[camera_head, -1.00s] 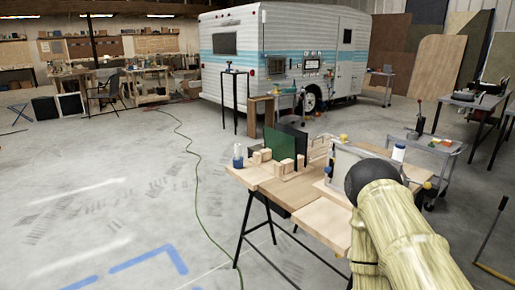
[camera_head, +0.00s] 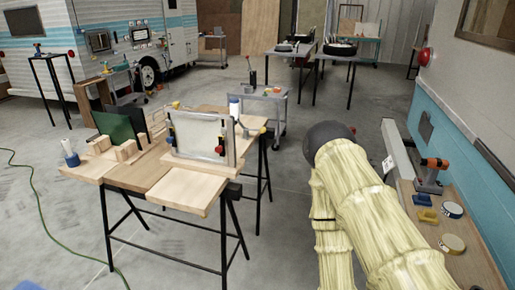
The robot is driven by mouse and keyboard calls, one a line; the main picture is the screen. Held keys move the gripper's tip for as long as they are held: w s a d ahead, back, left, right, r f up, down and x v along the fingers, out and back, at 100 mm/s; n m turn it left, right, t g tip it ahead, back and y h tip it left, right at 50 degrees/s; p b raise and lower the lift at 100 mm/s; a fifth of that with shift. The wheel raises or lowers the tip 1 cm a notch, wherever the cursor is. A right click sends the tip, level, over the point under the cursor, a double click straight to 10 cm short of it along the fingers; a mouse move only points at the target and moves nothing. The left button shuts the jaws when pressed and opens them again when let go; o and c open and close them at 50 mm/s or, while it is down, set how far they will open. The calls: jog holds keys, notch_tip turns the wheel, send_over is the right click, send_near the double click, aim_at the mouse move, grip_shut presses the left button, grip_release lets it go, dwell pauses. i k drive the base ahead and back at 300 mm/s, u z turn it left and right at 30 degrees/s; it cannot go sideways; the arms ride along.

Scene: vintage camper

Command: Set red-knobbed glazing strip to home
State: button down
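A glazing frame with a pale pane (camera_head: 195,137) stands upright on the wooden workbench (camera_head: 180,188). A red knob (camera_head: 219,150) shows at the frame's right side, on what looks like the red-knobbed strip. Blue (camera_head: 171,134) and yellow (camera_head: 176,104) knobs show at its left side and top. The strip's exact seating is too small to tell. My arm, in a pale yellow sleeve with a dark rounded joint, reaches in from the lower right, apart from the bench. My gripper is not visible.
Wooden blocks hold a green panel (camera_head: 114,126) at the bench's left. A grey cart (camera_head: 262,97) stands behind it. At right, a shelf along a blue-and-white wall holds an orange drill (camera_head: 432,174) and tape rolls (camera_head: 452,209). The floor left of the bench is mostly clear.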

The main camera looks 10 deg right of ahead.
aim_at(220, 149)
jog(key=k, duration=1.3)
jog(key=u, duration=0.85)
jog(key=i, duration=1.1)
jog(key=z, duration=0.6)
jog(key=i, duration=0.4)
jog(key=z, duration=0.5)
